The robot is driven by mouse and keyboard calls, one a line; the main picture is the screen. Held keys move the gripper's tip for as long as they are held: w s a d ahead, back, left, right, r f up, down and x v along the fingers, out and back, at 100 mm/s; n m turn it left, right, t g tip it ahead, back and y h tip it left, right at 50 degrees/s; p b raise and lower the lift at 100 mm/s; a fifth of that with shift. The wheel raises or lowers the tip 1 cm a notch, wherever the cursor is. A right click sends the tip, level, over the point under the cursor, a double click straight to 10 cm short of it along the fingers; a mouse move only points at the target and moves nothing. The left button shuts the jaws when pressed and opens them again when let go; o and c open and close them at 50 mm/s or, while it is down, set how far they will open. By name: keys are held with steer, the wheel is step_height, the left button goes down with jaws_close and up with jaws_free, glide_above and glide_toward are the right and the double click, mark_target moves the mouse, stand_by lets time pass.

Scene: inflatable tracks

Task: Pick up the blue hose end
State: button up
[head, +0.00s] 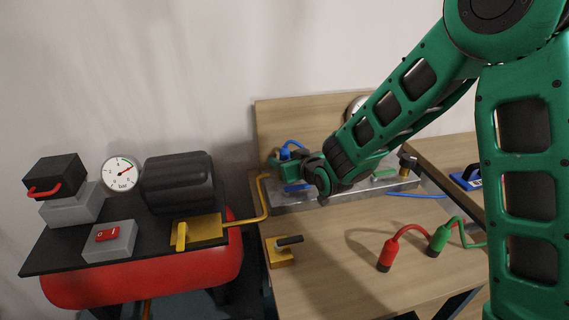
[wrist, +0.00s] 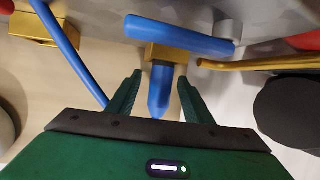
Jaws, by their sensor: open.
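In the wrist view, a tapered blue piece (wrist: 160,92), which looks like the blue hose end, points toward my palm from a brass block. My gripper (wrist: 158,78) is open, with one finger on each side of this piece and visible gaps between. A blue bar (wrist: 180,35) crosses above the brass block (wrist: 166,54). A blue hose (wrist: 72,52) runs down past the left finger. In the head view my gripper (head: 284,166) is at the left end of the metal manifold, and it partly hides the blue parts there. A blue hose loop (head: 291,145) shows just behind it.
A yellow pipe (head: 265,195) runs close to the left of my gripper. The compressor's red tank (head: 150,278) is further left. The red hose end (head: 387,256) and green hose end (head: 438,240) are on the wooden bench (head: 340,285).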

jaws_close()
steer(key=shift+r, duration=0.1)
